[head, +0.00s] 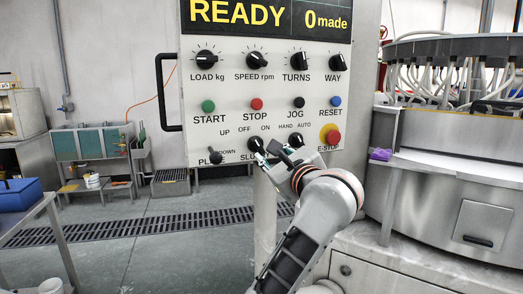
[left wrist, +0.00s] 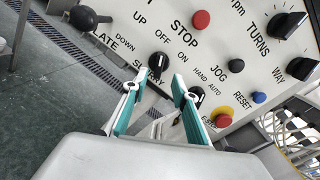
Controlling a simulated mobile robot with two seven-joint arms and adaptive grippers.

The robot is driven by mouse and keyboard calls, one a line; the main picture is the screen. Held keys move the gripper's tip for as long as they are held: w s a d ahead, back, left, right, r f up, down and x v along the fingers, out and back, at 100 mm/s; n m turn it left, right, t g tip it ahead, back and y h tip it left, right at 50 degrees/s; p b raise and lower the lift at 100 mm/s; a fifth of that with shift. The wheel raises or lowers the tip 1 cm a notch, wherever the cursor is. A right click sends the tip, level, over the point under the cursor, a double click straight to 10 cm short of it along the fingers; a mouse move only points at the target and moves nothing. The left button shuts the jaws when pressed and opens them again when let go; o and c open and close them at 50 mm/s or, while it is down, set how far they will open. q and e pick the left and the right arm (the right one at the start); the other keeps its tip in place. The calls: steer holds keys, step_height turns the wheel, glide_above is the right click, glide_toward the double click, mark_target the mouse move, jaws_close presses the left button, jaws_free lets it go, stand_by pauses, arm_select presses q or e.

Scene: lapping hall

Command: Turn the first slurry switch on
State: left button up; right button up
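The slurry switch (head: 256,144) is a black rotary knob in the lower row of the white control panel, under the OFF and ON labels. In the left wrist view the switch (left wrist: 158,63) shows a white mark that seems to point toward OFF. My left gripper (head: 270,153) is in front of the panel, close to the switch and partly covering the SLURRY label. Its two teal fingers (left wrist: 156,88) are spread apart with nothing between them, and the knob appears just beyond their tips. I cannot tell whether they touch it. My right gripper is not in view.
The plate lever (head: 215,157) is left of the switch. The hand/auto knob (head: 296,141) is right of it, partly behind a finger in the wrist view. The red E-stop (head: 332,137) is farther right. A metal machine (head: 458,200) stands right of the panel.

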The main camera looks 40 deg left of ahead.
mark_target(259, 146)
arm_select(q)
steer(key=x, duration=0.7)
steer(key=shift+a+f, duration=0.1)
steer(key=shift+a, duration=0.05)
jaws_close()
